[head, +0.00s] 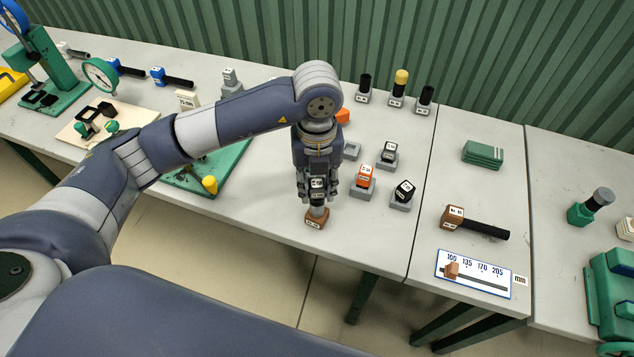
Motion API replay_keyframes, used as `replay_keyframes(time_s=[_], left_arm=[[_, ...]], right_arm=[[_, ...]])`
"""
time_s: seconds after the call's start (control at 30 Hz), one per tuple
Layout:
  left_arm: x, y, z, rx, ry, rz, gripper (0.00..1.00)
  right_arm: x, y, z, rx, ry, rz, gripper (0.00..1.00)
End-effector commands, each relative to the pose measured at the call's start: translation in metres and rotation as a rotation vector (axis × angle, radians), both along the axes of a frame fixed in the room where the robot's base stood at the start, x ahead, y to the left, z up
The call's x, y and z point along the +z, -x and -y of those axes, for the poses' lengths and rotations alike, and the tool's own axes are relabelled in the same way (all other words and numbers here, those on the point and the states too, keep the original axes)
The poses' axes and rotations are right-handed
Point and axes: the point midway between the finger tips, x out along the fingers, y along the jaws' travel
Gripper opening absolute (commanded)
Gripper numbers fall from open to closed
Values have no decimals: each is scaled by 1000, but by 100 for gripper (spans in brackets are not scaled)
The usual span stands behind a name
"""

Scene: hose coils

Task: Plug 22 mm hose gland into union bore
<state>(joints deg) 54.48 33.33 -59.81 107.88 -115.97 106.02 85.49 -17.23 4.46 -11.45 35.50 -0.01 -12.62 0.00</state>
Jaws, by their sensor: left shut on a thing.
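My left gripper (317,198) points straight down near the front edge of the middle table. It is shut on a black gland block (317,183) with a white label, whose print is too small to read. Directly below is a brown labelled block (316,220), which looks like the union, standing on the table. A short grey piece shows between the fingertips and the brown block. The bore is hidden, so I cannot tell whether the gland is in it or just above it. My right gripper is not in view.
To the right stand an orange block (364,176) and black blocks (404,188) (389,149) on grey stands, close to the gripper. An empty grey stand (351,151) is behind. A brown block with a black hose (470,221) and a scale board (475,274) lie further right.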

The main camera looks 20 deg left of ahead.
Motion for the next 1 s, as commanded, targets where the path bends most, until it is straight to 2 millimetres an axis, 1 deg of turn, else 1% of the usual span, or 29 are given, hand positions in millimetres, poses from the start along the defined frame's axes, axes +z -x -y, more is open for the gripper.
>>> replay_keyframes(time_s=[0.93, 1.0], left_arm=[[-25, 0, 0, 0, 0, 1, 5], [-23, 0, 0, 0, 0, 1, 5]], right_arm=[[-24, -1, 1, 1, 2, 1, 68], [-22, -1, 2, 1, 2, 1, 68]])
